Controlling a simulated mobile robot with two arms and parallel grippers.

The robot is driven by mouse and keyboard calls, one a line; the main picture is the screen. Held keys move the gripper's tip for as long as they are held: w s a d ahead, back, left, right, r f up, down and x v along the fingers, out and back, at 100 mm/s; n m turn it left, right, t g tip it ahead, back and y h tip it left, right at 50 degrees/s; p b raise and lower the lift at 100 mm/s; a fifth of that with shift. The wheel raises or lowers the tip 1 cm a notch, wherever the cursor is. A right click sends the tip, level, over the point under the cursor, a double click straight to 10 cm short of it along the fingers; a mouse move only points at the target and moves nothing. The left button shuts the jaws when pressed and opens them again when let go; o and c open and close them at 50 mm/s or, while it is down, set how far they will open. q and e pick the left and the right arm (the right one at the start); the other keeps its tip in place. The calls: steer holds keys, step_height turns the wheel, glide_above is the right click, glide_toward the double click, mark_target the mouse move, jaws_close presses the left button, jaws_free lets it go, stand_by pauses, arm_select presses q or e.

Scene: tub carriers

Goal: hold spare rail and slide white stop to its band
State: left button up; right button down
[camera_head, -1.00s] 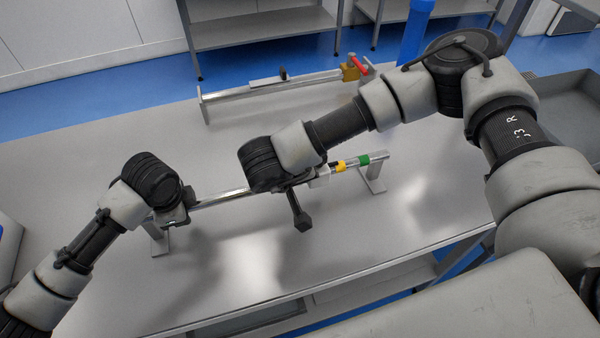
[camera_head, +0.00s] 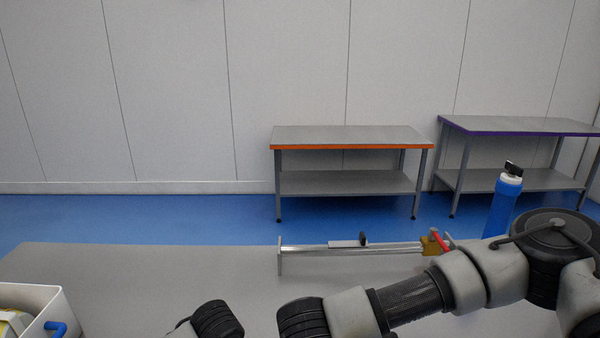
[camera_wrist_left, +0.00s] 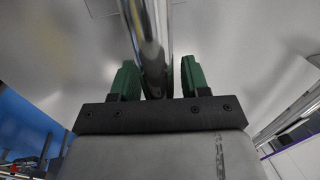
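A shiny metal rail (camera_wrist_left: 151,40) runs between the two green fingers of my left gripper (camera_wrist_left: 160,82) in the left wrist view. A narrow gap seems to show beside the right finger, so I cannot tell whether the fingers are clamped on the rail. In the head view both arms' grippers are below the picture edge. The near rail, its white stop and its coloured bands are out of that view too. My right arm crosses the lower right.
Another rail (camera_head: 390,246) with a grey slider (camera_head: 346,243), a brass block (camera_head: 430,245) and a red lever stands far back on the grey table (camera_head: 130,270). A white tub (camera_head: 38,300) is front left, a blue bottle (camera_head: 502,208) right. Orange-edged (camera_head: 350,147) and purple-edged benches (camera_head: 530,132) stand behind.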

arm_select(q)
steer(key=shift+o, duration=0.7)
step_height(320, 180, up, 12)
steer(key=s, duration=0.2)
steer(key=shift+s, duration=0.2)
steer(key=shift+f, duration=0.15)
